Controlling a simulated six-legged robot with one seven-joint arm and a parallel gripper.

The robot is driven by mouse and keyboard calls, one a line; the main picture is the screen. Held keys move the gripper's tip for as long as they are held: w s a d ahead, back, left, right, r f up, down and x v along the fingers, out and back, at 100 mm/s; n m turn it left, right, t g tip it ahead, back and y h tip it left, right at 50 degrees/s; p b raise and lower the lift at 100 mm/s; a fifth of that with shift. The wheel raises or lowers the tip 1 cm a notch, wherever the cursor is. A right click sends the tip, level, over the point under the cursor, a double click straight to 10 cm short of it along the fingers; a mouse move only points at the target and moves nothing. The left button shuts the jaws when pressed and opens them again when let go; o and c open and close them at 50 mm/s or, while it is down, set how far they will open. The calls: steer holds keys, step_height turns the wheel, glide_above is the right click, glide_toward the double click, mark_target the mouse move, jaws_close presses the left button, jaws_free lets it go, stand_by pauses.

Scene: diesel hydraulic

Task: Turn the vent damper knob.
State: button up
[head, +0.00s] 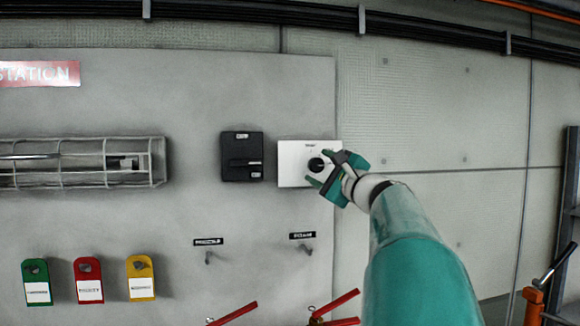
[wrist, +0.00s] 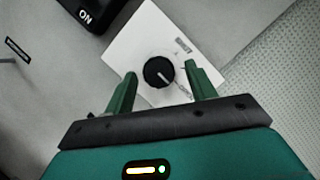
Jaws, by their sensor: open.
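The vent damper knob (wrist: 159,72) is a round black dial with a light pointer line. It sits on a white square plate (head: 293,152) fixed to the grey wall panel. My gripper (wrist: 158,82) is open in front of the plate, with one green finger on each side of the knob in the wrist view. The fingers look apart from the knob, but I cannot tell how far off they are in depth. In the head view the knob (head: 316,164) shows just left of my gripper (head: 336,174), whose wrist hides the plate's right lower corner.
A black switch box (head: 242,157) is mounted just left of the plate; its "ON" mark shows in the wrist view (wrist: 86,16). Small hooks (head: 208,257) stick out below.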

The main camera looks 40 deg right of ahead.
steer(key=shift+x, duration=1.25)
steer(key=shift+c, duration=0.3)
steer(key=c, duration=0.9)
steer(key=shift+c, duration=0.2)
